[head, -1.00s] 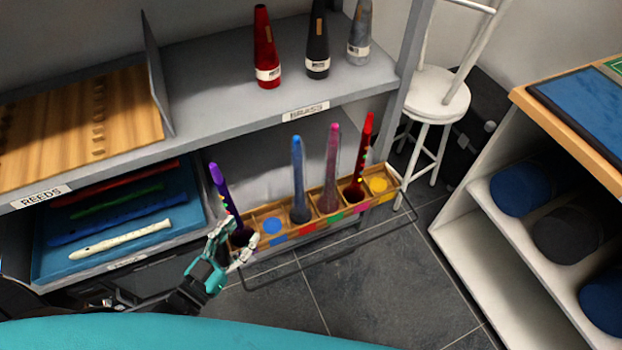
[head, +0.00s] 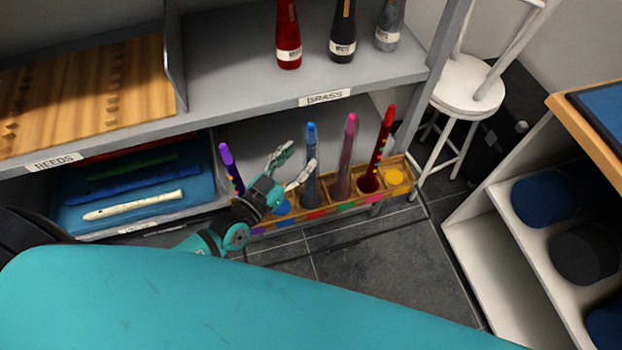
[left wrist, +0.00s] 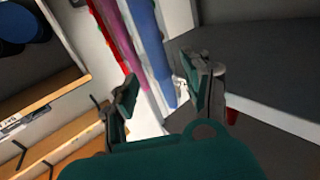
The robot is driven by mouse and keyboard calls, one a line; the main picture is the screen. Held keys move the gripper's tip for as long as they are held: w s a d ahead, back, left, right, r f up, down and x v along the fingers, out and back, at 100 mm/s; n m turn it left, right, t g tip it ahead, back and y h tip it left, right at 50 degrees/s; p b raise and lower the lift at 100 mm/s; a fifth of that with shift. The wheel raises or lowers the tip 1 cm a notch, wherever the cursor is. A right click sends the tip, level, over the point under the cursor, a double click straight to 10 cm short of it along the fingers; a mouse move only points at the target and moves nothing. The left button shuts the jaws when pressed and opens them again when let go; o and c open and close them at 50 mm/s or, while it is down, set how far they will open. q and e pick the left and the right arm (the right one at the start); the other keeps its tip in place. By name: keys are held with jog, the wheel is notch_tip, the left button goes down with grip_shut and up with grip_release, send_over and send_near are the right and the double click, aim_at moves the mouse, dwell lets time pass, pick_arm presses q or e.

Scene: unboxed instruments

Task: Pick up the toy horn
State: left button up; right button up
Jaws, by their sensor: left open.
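Several toy horns stand upright in a long wooden rack (head: 330,214): a purple one (head: 229,166), a blue one (head: 312,140), a pink one (head: 347,150) and a red one (head: 382,140). My left gripper (head: 297,164) is open just left of the blue horn, with its fingers toward that horn's upper part. In the left wrist view, the blue horn (left wrist: 148,35) reaches in between the open fingers (left wrist: 160,90), and the pink horn (left wrist: 119,40) and red horn (left wrist: 103,40) lie beside it. I cannot tell whether a finger touches the blue horn. My right gripper is not in view.
A grey shelf (head: 230,95) with bottle-like red, black and grey items overhangs behind the rack. A blue tray (head: 150,196) of recorders sits at left. A white stool (head: 468,90) and a white cabinet (head: 490,245) stand at right. Dark floor tiles are clear in front.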

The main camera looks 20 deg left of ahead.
aim_at(308, 148)
pick_arm(q)
jog(key=shift+w+d, duration=0.1)
jog(key=shift+w, duration=0.2)
jog(key=x, duration=0.4)
jog(key=shift+w+d+r+p, duration=0.1)
jog(key=shift+w+r+p, duration=0.1)
jog(key=shift+p, duration=0.1)
jog(key=shift+w+d, duration=0.1)
jog(key=shift+w, duration=0.05)
jog(key=c, duration=1)
grip_shut()
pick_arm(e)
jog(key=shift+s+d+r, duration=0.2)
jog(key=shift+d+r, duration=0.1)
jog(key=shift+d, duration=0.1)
